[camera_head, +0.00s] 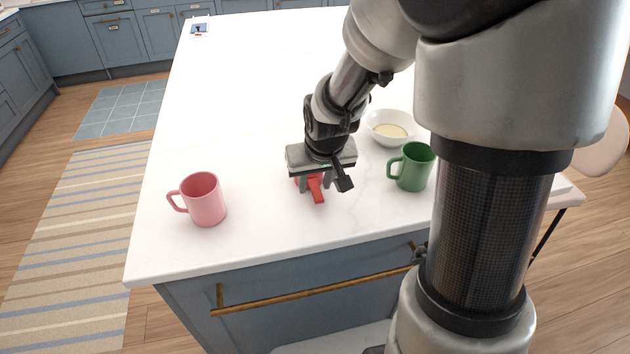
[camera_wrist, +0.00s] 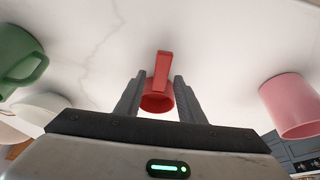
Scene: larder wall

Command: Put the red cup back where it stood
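The red cup (camera_head: 316,190) is under my gripper, over the front middle of the white counter (camera_head: 270,225). Its handle points toward the counter's front edge. In the wrist view the red cup (camera_wrist: 158,97) sits between the two fingers, which appear to touch it on both sides. My gripper (camera_head: 315,185) points down and mostly covers the cup in the head view; its fingers also show in the wrist view (camera_wrist: 158,90). I cannot tell whether the cup's base touches the counter.
A pink mug (camera_head: 205,200) stands to the left, near the front edge. A green mug (camera_head: 413,168) stands to the right, with a white bowl (camera_head: 390,120) behind it.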

